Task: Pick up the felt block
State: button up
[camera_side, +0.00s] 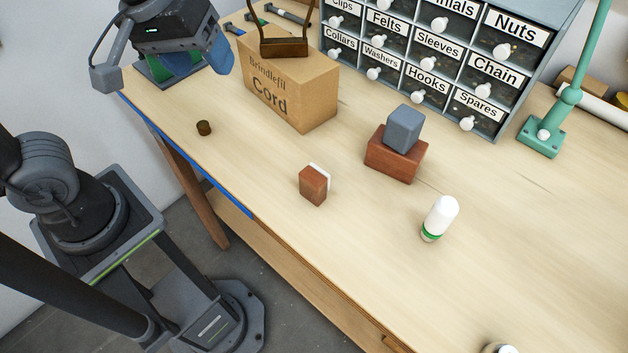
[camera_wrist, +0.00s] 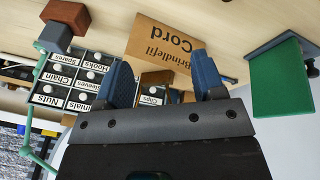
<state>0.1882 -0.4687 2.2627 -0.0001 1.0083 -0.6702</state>
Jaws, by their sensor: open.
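A small reddish-brown block with a white layer along its far side (camera_side: 314,185), which looks like the felt block, stands alone on the bench near the middle of the side view. I cannot make it out in the wrist view. My gripper (camera_side: 217,52) is high at the upper left of the side view, well away from this block. In the wrist view my gripper (camera_wrist: 163,80) shows two blue fingers wide apart, with nothing held between them.
A grey block (camera_side: 403,129) rests on a larger brown block (camera_side: 393,158). The cardboard cord box (camera_side: 290,88), labelled drawers (camera_side: 430,55), green lamp stand (camera_side: 541,137) and white-topped bottle (camera_side: 440,218) stand around. The front bench is mostly clear.

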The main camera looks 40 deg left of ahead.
jog(key=w+d+n+g, duration=0.2)
jog(key=w+d+n, duration=0.2)
jog(key=d+n, duration=0.25)
jog(key=n+g, duration=0.2)
jog(key=n, duration=0.4)
send_over(314, 174)
notch_tip(314, 174, down, 3)
jog(key=shift+y, duration=0.4)
jog(key=f, duration=0.8)
jog(key=shift+w+d+f, duration=0.1)
jog(key=shift+d+f, duration=0.05)
jog(key=shift+d, duration=0.1)
jog(key=shift+a+f, duration=0.2)
jog(key=shift+f, duration=2.45)
jog(key=shift+c, duration=0.3)
jog(key=c, duration=1)
jog(key=shift+o, duration=0.2)
jog(key=shift+r, duration=0.15)
